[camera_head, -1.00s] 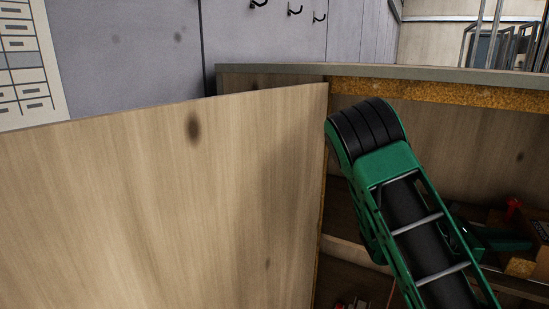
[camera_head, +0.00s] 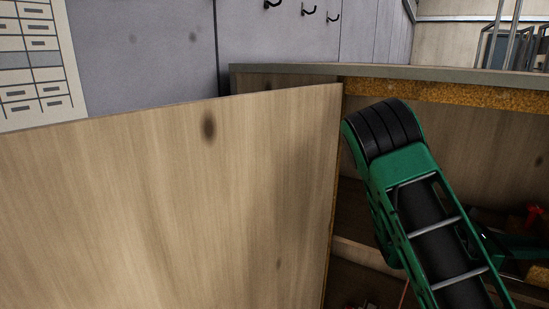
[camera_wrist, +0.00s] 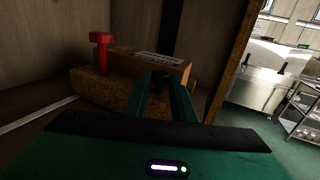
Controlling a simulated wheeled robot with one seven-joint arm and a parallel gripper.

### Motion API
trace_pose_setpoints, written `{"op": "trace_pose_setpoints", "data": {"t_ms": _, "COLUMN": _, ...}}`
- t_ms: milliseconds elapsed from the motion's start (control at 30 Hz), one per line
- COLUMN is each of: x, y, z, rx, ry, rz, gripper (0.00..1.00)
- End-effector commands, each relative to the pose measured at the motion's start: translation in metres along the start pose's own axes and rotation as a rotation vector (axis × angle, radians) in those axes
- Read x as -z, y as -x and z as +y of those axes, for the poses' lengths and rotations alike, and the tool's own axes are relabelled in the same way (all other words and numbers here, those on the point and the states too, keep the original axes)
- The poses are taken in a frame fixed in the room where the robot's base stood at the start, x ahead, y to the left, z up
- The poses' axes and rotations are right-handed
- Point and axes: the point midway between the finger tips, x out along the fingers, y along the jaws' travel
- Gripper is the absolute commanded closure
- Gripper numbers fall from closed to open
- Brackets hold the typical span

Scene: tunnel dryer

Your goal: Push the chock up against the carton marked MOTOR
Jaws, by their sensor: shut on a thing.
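In the wrist view my gripper (camera_wrist: 163,80) points away from me, its two green fingers close together on something dark that I cannot make out clearly. Just beyond and under the fingers is a brown block (camera_wrist: 116,66) with a pale marked label (camera_wrist: 157,57) on top; I cannot read the marking. A rough chipboard-like block (camera_wrist: 95,86) lies at its near left, with a red upright piece (camera_wrist: 102,55) above it. I cannot tell which of these is the chock or the MOTOR carton. In the head view the red piece (camera_head: 534,215) shows at the right edge.
A large wooden panel (camera_head: 170,200) fills the left of the head view, close beside my arm. A wooden compartment with a chipboard edge (camera_head: 440,92) surrounds the arm. In the wrist view, a post (camera_wrist: 232,60) stands at the right, with open green floor (camera_wrist: 255,130) beyond.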

Motion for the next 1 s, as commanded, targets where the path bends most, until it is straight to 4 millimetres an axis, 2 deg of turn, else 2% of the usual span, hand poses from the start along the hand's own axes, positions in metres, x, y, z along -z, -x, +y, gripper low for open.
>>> {"op": "trace_pose_setpoints", "data": {"t_ms": 1000, "x": -0.002, "y": -0.025, "z": -0.007, "rx": -0.006, "ry": -0.006, "rz": -0.005, "gripper": 0.99}}
